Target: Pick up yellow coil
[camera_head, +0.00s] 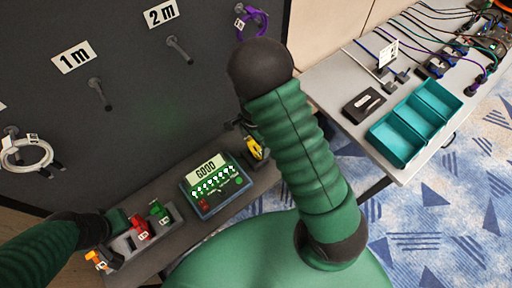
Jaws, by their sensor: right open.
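A yellow item (255,149) with dark parts shows at the right end of the dark bench, partly behind my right arm. I cannot tell whether it is a coil, and no other yellow coil is seen. My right arm rises across the middle, its black rounded joint near the wall panel. Small dark parts of my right gripper (238,123) show left of this arm, just above the yellow item; most of it is hidden. It is open. My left gripper (97,229) is dark and low at the left, beside the small bins; its fingers are not clear.
A white coil (25,153) and a purple coil (252,20) hang on the dark panel's pegs. The "1m" and "2m" pegs are empty. Teal trays (414,124) and cables are on the right table.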

